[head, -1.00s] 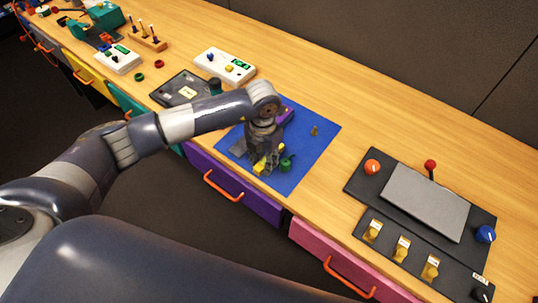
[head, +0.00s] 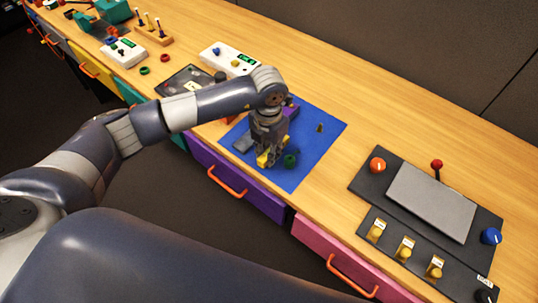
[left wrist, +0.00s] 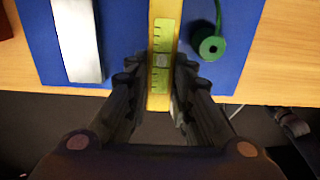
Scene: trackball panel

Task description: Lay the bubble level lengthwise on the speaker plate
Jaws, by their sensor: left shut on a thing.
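The yellow bubble level (left wrist: 161,30) lies between the fingers of my left gripper (left wrist: 159,65), which is shut on it. In the left wrist view its pale green scale faces up and its long side runs up the picture. In the head view, only small yellow parts of the level (head: 262,161) show under my left gripper (head: 267,158), low over the blue mat. I cannot tell whether the level touches the mat. A flat grey plate (head: 432,201) on the black panel at the right looks like the speaker plate; its top is bare. My right gripper is not in view.
The blue mat (head: 317,147) also holds a green round item (head: 289,161), a grey bar (left wrist: 78,40) and a purple item (head: 291,111). Around the grey plate are an orange knob (head: 377,165), a red-topped lever (head: 437,165), a blue knob (head: 491,236) and yellow switches (head: 405,249).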

